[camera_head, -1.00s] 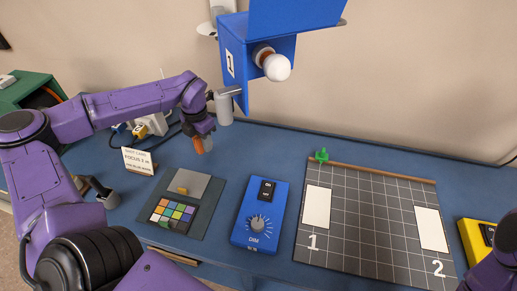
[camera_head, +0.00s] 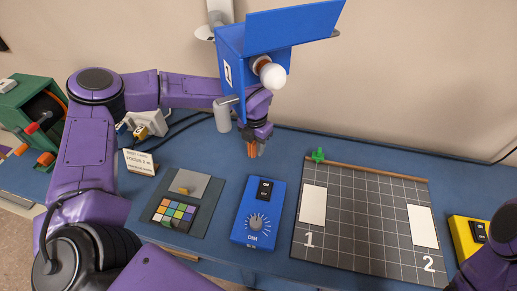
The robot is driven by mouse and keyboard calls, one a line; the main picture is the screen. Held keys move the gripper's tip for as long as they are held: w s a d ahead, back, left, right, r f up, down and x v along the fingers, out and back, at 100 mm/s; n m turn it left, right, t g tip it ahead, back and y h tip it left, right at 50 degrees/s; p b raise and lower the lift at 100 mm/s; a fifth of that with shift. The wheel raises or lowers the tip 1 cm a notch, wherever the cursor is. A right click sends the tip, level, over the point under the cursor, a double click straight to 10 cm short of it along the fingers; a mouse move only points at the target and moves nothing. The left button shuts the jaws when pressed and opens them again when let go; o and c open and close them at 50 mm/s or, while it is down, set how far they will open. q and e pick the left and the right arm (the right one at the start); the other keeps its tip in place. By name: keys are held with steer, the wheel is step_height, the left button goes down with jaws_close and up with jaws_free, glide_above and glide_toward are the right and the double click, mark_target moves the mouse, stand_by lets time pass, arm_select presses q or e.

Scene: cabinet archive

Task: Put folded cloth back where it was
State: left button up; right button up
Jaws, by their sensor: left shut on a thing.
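My left gripper (camera_head: 255,146) is below the blue lamp head and its white bulb, past the far side of the blue dimmer box. It points down and is shut on a small orange thing (camera_head: 251,149). I cannot tell whether this is the folded cloth, as the arm and fingers hide most of it. It seems to be just above the blue table, but contact is unclear. No other folded cloth is plain to see. My right gripper is out of view; only part of my right arm shows at the lower right.
The lamp head (camera_head: 232,66) overhangs my left gripper. On the table are the dimmer box (camera_head: 251,229), a colour card (camera_head: 173,212), a small sign (camera_head: 139,162), a grid mat (camera_head: 365,225) and a yellow switch box (camera_head: 468,229). A green reel case (camera_head: 22,97) stands far left.

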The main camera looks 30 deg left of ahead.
arm_select(q)
steer(key=f, duration=0.1)
steer(key=d+f+p, duration=0.1)
steer(key=p, duration=0.1)
steer(key=shift+w+d+f, duration=0.15)
steer(key=shift+w+f, duration=0.1)
steer(key=shift+f, duration=0.35)
steer(key=shift+f, duration=0.3)
steer(key=o, duration=1)
steer(key=shift+r, duration=0.1)
steer(key=shift+r, duration=0.1)
steer(key=r+b, duration=0.1)
steer(key=r, duration=0.1)
steer(key=r+b, duration=0.1)
steer(key=r, duration=0.1)
steer(key=a+r+b, duration=0.1)
steer(key=r, duration=0.2)
steer(key=shift+w+b, duration=0.1)
steer(key=shift+b, duration=0.2)
steer(key=shift+r, duration=0.2)
